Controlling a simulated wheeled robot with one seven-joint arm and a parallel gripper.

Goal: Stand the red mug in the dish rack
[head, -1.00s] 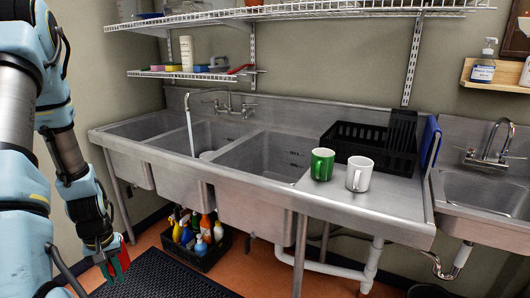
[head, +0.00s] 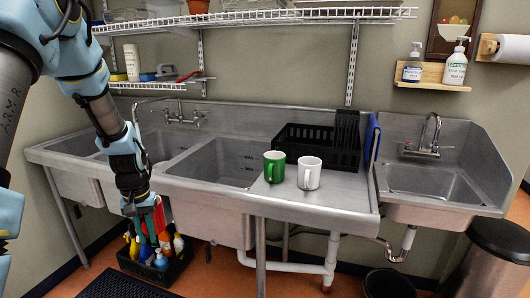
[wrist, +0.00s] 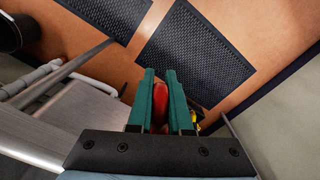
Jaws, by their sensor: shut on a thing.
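My gripper (head: 150,232) hangs in front of the sink, left of the picture's middle in the head view. Its green fingers are shut on a red thing, taken to be the red mug (head: 159,214). Only part of it shows, so its shape and tilt are unclear. In the wrist view red (wrist: 160,100) shows between the fingers (wrist: 160,74). The black dish rack (head: 343,160) stands on the steel drainboard at the right, well apart from my gripper. Its inside is mostly hidden.
A green mug (head: 274,167) and a white mug (head: 309,173) stand upright on the drainboard (head: 340,192) in front of the rack. Wire shelves (head: 270,17) hang above. A crate of spray bottles (head: 152,267) sits under the sink. Dark mats (wrist: 196,52) lie on the floor.

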